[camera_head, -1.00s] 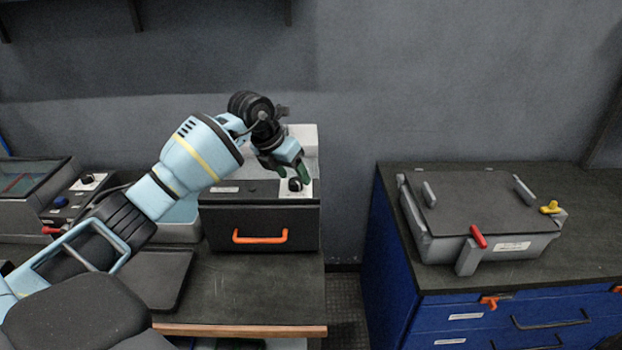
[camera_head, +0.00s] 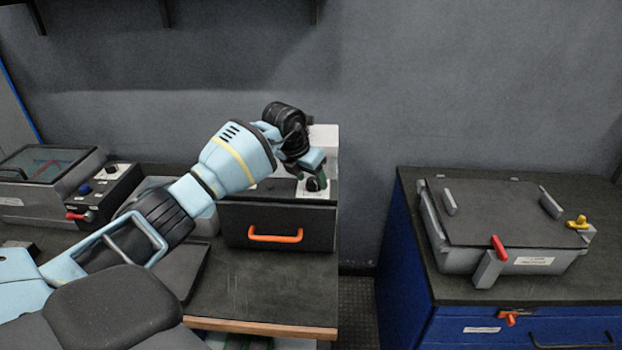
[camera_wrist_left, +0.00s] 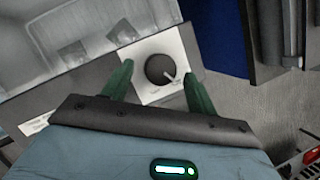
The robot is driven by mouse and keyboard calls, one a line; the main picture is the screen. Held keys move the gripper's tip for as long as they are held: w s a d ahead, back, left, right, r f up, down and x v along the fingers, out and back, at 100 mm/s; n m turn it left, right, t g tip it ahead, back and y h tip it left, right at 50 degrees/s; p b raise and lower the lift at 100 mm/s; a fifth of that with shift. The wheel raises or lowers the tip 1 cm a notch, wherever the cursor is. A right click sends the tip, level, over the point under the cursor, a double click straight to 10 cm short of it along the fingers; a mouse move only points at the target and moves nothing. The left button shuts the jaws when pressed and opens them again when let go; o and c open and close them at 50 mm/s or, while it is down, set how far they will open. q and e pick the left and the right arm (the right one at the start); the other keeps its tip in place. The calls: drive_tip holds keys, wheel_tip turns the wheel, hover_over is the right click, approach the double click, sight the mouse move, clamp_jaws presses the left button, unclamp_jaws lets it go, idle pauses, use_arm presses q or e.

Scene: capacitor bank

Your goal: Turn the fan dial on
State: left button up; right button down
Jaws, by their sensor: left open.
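The fan dial (camera_wrist_left: 160,69) is a round black knob with a light pointer on a white plate (camera_wrist_left: 146,88). In the left wrist view it sits between the two green fingertips of my left gripper (camera_wrist_left: 158,78), which is open; whether a finger touches it I cannot tell. In the head view the dial (camera_head: 316,184) shows at the right end of a dark box (camera_head: 278,221) with an orange handle, and my left gripper (camera_head: 311,172) is right above it. My right gripper is not in view.
Left on the bench (camera_head: 265,285) stands a grey unit (camera_head: 40,185) with a red lever (camera_head: 77,216) and a blue knob (camera_head: 85,188). A blue cabinet (camera_head: 395,265) to the right carries a grey lidded box (camera_head: 505,215). A gap separates bench and cabinet.

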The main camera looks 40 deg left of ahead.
use_arm(q)
drive_tip(key=shift+w+f, duration=0.15)
drive_tip(key=shift+f, duration=0.15)
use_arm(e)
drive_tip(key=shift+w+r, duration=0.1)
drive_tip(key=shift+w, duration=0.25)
